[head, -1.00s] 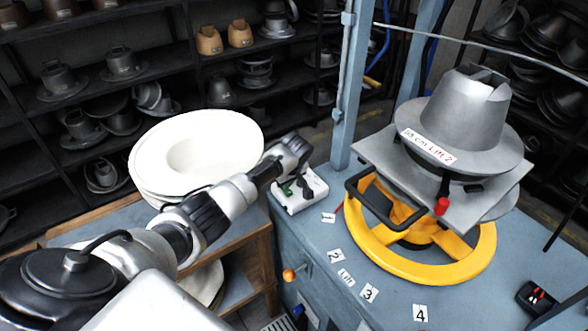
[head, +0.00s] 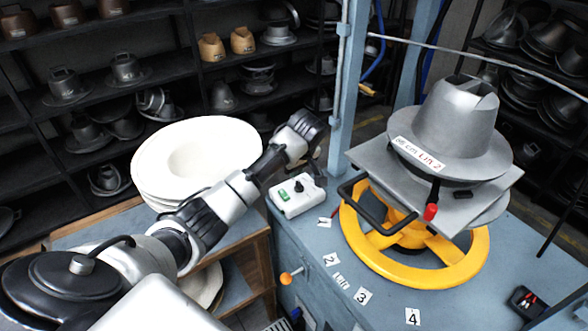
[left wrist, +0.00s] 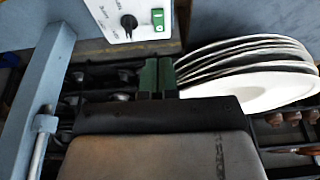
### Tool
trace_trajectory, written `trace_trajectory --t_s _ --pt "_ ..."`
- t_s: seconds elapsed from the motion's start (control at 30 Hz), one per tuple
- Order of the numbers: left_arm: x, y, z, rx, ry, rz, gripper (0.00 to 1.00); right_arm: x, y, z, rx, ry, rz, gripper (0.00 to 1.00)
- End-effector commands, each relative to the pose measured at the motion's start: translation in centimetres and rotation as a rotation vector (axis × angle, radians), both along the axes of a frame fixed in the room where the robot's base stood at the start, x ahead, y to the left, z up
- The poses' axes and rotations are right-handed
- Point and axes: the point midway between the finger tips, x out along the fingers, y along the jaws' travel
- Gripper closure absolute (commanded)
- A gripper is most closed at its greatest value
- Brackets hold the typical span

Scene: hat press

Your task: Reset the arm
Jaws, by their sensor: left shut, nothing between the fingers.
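My left arm reaches in from the left in the head view. My left gripper (head: 311,163) is above and just behind the white control box (head: 297,195), apart from it. In the left wrist view my left gripper (left wrist: 156,70) has its green fingertips together with nothing between them. The control box (left wrist: 130,18) shows a black knob and a green switch at the top of that view. The grey metal hat form (head: 455,130) sits on the press with the yellow ring wheel (head: 465,270). My right gripper does not show.
A stack of white hat blanks (head: 235,145) stands on the wooden-edged shelf beside my left arm. A blue post (head: 345,100) rises just right of my left gripper. Dark racks with hat forms fill the back. A small black pendant (head: 524,299) lies at the right.

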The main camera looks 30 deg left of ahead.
Motion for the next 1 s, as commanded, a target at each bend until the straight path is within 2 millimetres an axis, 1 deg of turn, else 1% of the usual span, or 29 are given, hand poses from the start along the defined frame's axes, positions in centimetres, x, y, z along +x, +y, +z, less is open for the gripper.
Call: trace_trajectory --t_s 0.43,0.47,0.57,0.67,0.7,0.77,0.8,0.87,0.9,0.97,1.0 --pt "-0.1 -0.1 -0.2 0.0 0.002 -0.005 1.0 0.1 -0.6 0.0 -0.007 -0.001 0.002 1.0" --pt "-0.2 -0.3 -0.4 -0.001 0.003 -0.015 1.0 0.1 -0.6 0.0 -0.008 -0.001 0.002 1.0" --pt "-1.4 -1.7 -2.0 -0.004 0.019 -0.094 1.0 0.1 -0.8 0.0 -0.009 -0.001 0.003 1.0" --pt "-4.0 -4.5 -4.7 -0.015 0.043 -0.256 1.0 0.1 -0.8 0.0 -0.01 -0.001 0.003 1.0" --pt "-5.5 -5.8 -6.0 -0.02 0.052 -0.336 1.0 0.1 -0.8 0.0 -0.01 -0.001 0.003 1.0" --pt "-8.0 -7.8 -7.5 -0.032 0.062 -0.462 1.0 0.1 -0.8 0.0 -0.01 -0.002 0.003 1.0" --pt "-9.7 -9.0 -8.4 -0.038 0.064 -0.543 1.0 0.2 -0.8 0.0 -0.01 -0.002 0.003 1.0" --pt "-12.4 -10.6 -9.4 -0.047 0.066 -0.657 1.0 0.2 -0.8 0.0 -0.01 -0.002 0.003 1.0" --pt "-14.3 -11.6 -9.9 -0.052 0.065 -0.729 1.0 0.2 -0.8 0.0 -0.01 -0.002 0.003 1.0" --pt "-17.0 -12.8 -10.3 -0.057 0.059 -0.83 1.0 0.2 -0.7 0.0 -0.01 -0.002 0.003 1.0" --pt "-18.9 -13.5 -10.4 -0.06 0.056 -0.894 1.0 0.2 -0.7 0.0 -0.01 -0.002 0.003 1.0"
